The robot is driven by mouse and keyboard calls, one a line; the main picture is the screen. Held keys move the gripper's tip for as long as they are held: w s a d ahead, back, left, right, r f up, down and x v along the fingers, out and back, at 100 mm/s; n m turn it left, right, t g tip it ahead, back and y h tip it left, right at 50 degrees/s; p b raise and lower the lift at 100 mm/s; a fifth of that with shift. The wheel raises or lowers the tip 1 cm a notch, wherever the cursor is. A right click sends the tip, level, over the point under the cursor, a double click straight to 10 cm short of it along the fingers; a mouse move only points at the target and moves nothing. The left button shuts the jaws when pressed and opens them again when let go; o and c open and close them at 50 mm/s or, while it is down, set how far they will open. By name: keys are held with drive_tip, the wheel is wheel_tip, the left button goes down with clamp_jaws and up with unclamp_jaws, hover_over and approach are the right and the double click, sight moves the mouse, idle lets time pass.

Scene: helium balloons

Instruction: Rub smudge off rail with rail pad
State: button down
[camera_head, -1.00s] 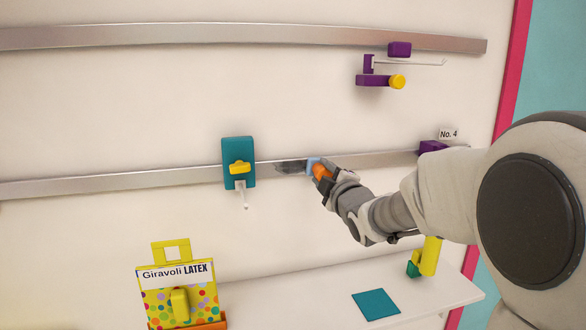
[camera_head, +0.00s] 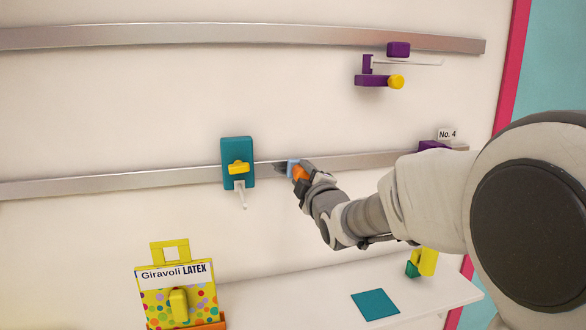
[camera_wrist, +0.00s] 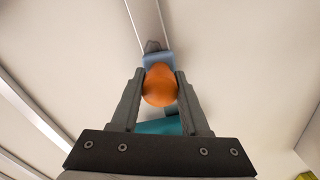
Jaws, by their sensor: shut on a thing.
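My gripper (camera_head: 301,180) is shut on the orange handle of the rail pad (camera_head: 291,166). The pad's pale blue face is against the middle rail (camera_head: 345,163), over the dark smudge (camera_head: 279,167). A bit of the smudge shows left of the pad; the part behind the pad is hidden. In the wrist view the orange knob of the rail pad (camera_wrist: 159,86) sits between both fingers of my gripper (camera_wrist: 160,82), with its blue pad at the rail (camera_wrist: 145,20) and a grey patch of smudge (camera_wrist: 152,46) beyond it.
A teal holder (camera_head: 238,150) with a yellow knob and white peg sits on the rail just left of the smudge. A purple block (camera_head: 432,145) is on the rail at right. An upper rail, a shelf with a teal square (camera_head: 375,304) and a yellow Giravoli LATEX box (camera_head: 177,292) are around.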

drive_tip(key=d, duration=0.2)
drive_tip(key=w+d, duration=0.1)
drive_tip(key=d, duration=0.2)
drive_tip(key=shift+w, duration=0.15)
drive_tip(key=shift+a, duration=0.2)
idle(0.5)
drive_tip(key=shift+s+a, duration=0.25)
drive_tip(key=shift+a, duration=0.5)
drive_tip(key=shift+s+a, duration=0.2)
drive_tip(key=shift+a, duration=0.6)
drive_tip(key=shift+s+a, duration=0.25)
drive_tip(key=shift+a, duration=0.5)
drive_tip(key=shift+w, duration=0.1)
drive_tip(key=shift+w+d, duration=0.25)
drive_tip(key=shift+d, duration=1)
